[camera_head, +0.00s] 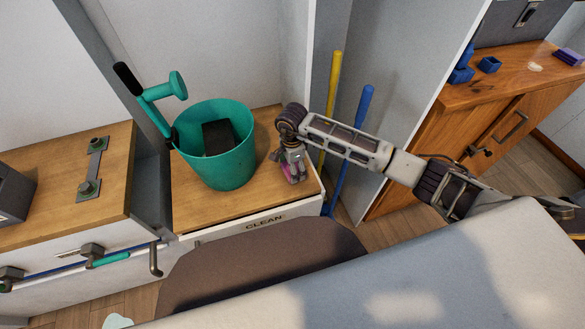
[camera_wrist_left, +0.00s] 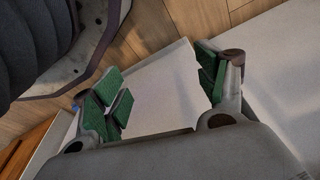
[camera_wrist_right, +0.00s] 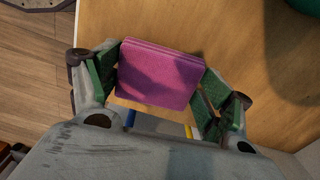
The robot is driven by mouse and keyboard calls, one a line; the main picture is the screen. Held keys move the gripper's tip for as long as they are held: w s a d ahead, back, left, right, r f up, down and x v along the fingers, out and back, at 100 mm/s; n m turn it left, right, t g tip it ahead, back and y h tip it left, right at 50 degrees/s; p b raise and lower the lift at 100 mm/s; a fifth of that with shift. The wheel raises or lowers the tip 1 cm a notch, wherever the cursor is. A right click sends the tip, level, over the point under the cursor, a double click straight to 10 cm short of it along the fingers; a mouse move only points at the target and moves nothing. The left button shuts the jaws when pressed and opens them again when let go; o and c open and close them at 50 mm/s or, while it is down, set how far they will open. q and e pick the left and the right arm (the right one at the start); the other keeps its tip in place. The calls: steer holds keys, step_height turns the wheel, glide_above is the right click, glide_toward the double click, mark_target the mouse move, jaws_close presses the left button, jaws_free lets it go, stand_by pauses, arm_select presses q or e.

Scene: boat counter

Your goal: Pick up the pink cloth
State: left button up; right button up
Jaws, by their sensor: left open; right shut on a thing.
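The pink cloth (camera_wrist_right: 160,75) is a folded, flat rectangular pad between the fingers of my right gripper (camera_wrist_right: 162,88) in the right wrist view. My right gripper is shut on it, with green finger pads on both sides. In the head view, my right gripper (camera_head: 291,160) reaches down at the right of the teal bucket, and a bit of the pink cloth (camera_head: 295,173) shows at its fingers, over the wooden top. Whether the cloth still touches the wood is hard to tell. My left gripper (camera_wrist_left: 163,90) is open and empty in its wrist view; the head view does not show it.
A teal bucket (camera_head: 232,168) holding a dark object stands close left of my right gripper on the wooden top (camera_head: 195,213). Yellow (camera_head: 331,100) and blue (camera_head: 352,150) poles stand behind my right arm. A wooden counter (camera_head: 470,93) at right holds blue items and a purple one (camera_head: 568,56).

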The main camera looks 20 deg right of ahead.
steer(key=shift+r, duration=0.1)
steer(key=shift+r, duration=0.55)
arm_select(q)
steer(key=f, duration=0.2)
steer(key=a+f+p, duration=0.1)
steer(key=shift+s+a, duration=0.1)
steer(key=shift+s, duration=0.3)
arm_select(e)
step_height(320, 180, up, 9)
steer(key=shift+f, duration=0.15)
arm_select(q)
steer(key=shift+s, duration=0.1)
arm_select(e)
steer(key=o, duration=0.4)
arm_select(q)
steer(key=shift+s+a, duration=0.1)
arm_select(e)
steer(key=c, duration=0.3)
